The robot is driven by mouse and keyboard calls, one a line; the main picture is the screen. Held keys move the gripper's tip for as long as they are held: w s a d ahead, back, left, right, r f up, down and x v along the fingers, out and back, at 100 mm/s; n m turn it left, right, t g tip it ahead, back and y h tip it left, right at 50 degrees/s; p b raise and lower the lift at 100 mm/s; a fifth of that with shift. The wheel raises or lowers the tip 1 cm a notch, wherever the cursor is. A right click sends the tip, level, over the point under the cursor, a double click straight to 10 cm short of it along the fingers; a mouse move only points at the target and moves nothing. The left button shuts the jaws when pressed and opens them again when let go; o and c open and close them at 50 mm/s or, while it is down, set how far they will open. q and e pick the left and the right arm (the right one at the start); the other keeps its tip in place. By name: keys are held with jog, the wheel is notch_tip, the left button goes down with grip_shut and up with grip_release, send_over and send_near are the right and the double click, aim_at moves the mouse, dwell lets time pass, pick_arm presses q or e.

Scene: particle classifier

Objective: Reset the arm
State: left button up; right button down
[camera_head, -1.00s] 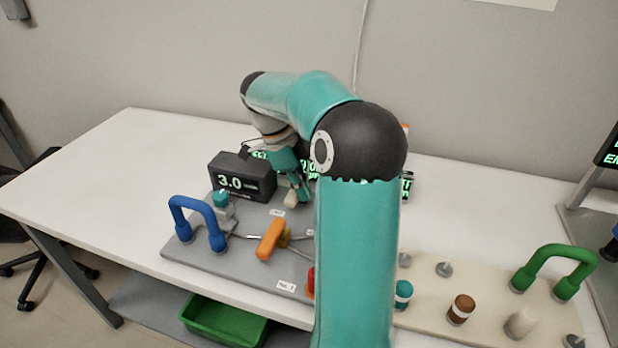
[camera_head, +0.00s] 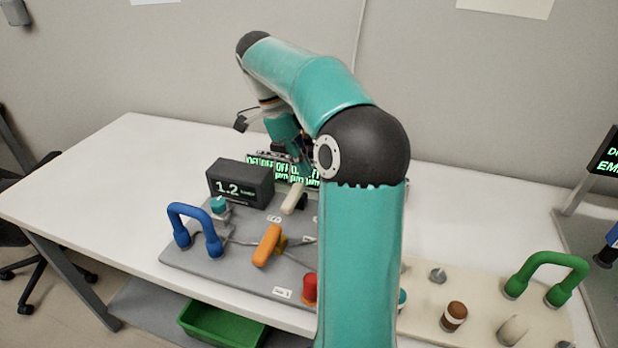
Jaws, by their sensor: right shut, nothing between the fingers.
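My right arm, teal with black joints, rises from the bottom and bends over to the left. My right gripper (camera_head: 304,158) points down above the rear of the grey panel (camera_head: 190,256), partly hidden by its own arm. It is shut and empty, apart from the cream lever (camera_head: 292,198) below it. An orange lever (camera_head: 267,245), a red knob (camera_head: 310,288), a teal knob (camera_head: 218,205) and a blue handle (camera_head: 196,212) are on the panel. A dark display box (camera_head: 240,184) reads 1.2. My left gripper is not in view.
Green-lit displays (camera_head: 262,164) stand behind the panel. At right, a cream board (camera_head: 415,318) carries a green handle (camera_head: 547,259), a brown knob (camera_head: 454,316) and several pegs. A green bin (camera_head: 222,325) is below the table (camera_head: 120,190). The table's left part is clear.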

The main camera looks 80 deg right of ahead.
jog(key=shift+w+r, duration=0.2)
jog(key=shift+r, duration=0.2)
